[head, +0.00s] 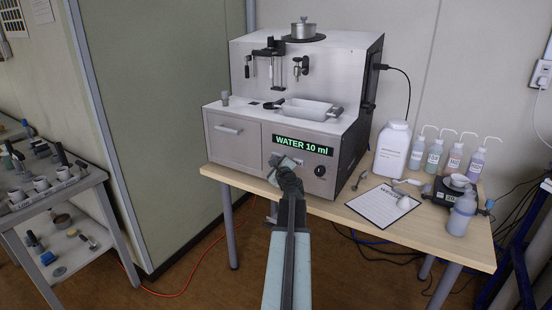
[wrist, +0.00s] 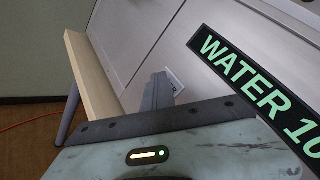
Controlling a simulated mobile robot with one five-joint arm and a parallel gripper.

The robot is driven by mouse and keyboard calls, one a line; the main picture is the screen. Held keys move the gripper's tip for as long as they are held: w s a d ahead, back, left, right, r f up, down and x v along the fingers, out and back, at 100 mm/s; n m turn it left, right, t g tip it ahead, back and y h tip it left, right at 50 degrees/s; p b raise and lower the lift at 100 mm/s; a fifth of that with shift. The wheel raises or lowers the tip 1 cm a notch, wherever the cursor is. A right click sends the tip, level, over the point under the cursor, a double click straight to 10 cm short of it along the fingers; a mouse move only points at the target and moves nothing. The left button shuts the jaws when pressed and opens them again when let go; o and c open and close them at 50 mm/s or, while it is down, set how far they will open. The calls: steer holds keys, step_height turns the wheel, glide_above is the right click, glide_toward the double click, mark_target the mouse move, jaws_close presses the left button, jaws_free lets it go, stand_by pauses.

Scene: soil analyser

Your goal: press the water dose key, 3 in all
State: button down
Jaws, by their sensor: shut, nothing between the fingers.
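The soil analyser (head: 225,158) is a pale grey machine on a wooden table. Its dark display (head: 303,145) reads "WATER 10 ml" in green; part of it shows in the wrist view (wrist: 255,85). My gripper (head: 276,160) is shut and empty, at the front panel just below and left of the display. In the wrist view its fingers (wrist: 158,88) point at the panel beside a small pale label (wrist: 174,79). The water dose key cannot be made out; the fingers may cover it. I cannot tell whether they touch the panel.
A black knob (head: 320,171) sits right of my gripper, and a drawer (head: 233,137) is to the left. A white jug (head: 392,150), several wash bottles, a paper sheet (head: 384,206) and a small scale stand on the table's right. A cart (head: 50,200) stands at far left.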

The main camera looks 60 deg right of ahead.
steer(key=shift+a, duration=0.95)
steer(key=shift+d, duration=0.15)
steer(key=shift+d, duration=0.3)
steer(key=shift+d, duration=0.4)
stand_by(1.0)
steer(key=shift+a, duration=0.85)
steer(key=shift+d, duration=0.15)
steer(key=shift+d, duration=0.3)
